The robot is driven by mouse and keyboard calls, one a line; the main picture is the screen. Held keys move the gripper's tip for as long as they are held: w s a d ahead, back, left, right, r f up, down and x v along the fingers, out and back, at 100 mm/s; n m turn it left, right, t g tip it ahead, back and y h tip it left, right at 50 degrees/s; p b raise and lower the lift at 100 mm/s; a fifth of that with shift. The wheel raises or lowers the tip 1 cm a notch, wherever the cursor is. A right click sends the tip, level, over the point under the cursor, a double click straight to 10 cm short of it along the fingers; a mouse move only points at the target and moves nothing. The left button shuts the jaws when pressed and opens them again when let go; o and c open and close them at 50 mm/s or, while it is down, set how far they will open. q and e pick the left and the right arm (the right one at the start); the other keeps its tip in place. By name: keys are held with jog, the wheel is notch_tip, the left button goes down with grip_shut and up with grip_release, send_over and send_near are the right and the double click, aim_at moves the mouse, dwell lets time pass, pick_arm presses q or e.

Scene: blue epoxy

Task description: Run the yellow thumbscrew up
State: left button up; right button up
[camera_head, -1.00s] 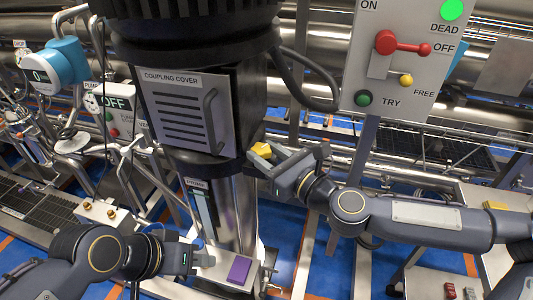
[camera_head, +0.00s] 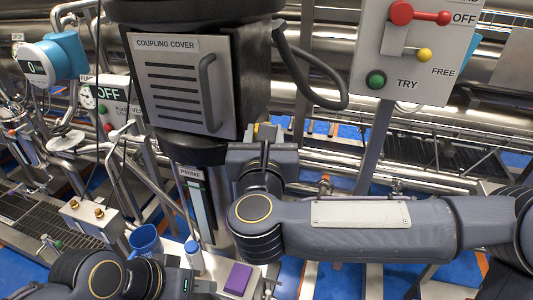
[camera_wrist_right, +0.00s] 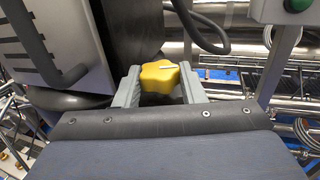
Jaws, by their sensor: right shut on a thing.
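The yellow thumbscrew (camera_wrist_right: 158,73) is a lobed knob with a white mark on its top. It sits between the two grey fingers of my right gripper (camera_wrist_right: 161,84), which is shut on it. In the head view only a bit of the thumbscrew (camera_head: 266,129) shows, beside the lower right of the dark housing with the coupling cover (camera_head: 180,85).
A grey switch panel (camera_head: 390,75) with a red lever and a green TRY button hangs at the upper right. A black hose (camera_head: 325,95) loops beside the housing.

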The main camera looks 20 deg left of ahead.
jog(key=m+h+b, duration=0.1)
jog(key=h+b, duration=0.1)
jog(key=m+h+b, duration=0.1)
jog(key=h, duration=0.1)
jog(key=shift+s+a+f+m+t, duration=0.1)
jog(key=shift+a+f+m+t, duration=0.15)
jog(key=shift+a+m+t, duration=0.05)
pick_arm(q)
notch_tip(320, 180, down, 6)
jog(key=b, duration=0.2)
pick_arm(e)
jog(key=shift+r+m+h, duration=0.2)
jog(key=shift+m+h, duration=1.1)
jog(key=shift+h, duration=0.9)
pick_arm(q)
jog(key=shift+f, duration=0.1)
pick_arm(e)
jog(key=shift+r, duration=0.1)
jog(key=o, duration=1)
jog(key=shift+a, duration=0.1)
pick_arm(q)
jog(key=shift+f+b, duration=0.35)
pick_arm(e)
jog(key=v, duration=0.7)
jog(key=shift+s+a+r, duration=0.1)
jog(key=shift+s, duration=0.15)
